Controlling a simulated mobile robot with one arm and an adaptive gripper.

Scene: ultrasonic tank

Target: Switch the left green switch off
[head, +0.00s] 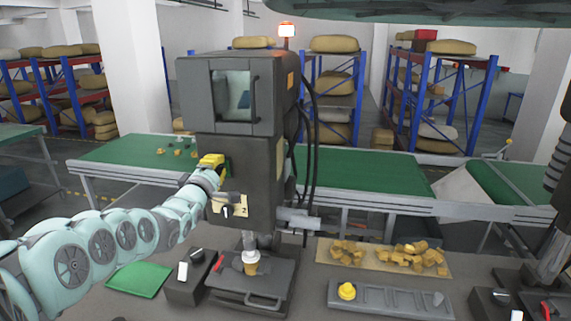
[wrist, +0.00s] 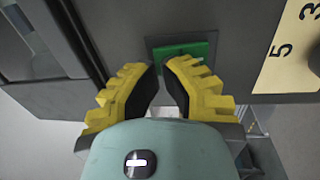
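A green switch (wrist: 184,50) in a dark square frame is on the machine's grey panel, at the top middle of the wrist view. Only this one green switch shows there, and its on or off position cannot be told. My gripper (wrist: 159,68) has yellow fingers with black pads. Its fingertips are a little apart with nothing held between them. The right finger overlaps the lower edge of the switch in the picture; contact cannot be told. In the head view my gripper (head: 213,160) is at the front of the grey machine (head: 240,150) and hides the switch.
A yellowish numbered label (wrist: 286,50) is right of the switch; in the head view it sits around a black knob (head: 227,211). Below stand a black press plate (head: 255,285), a switch box (head: 188,280) and a grey tray (head: 390,298). Green conveyors (head: 365,172) run behind.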

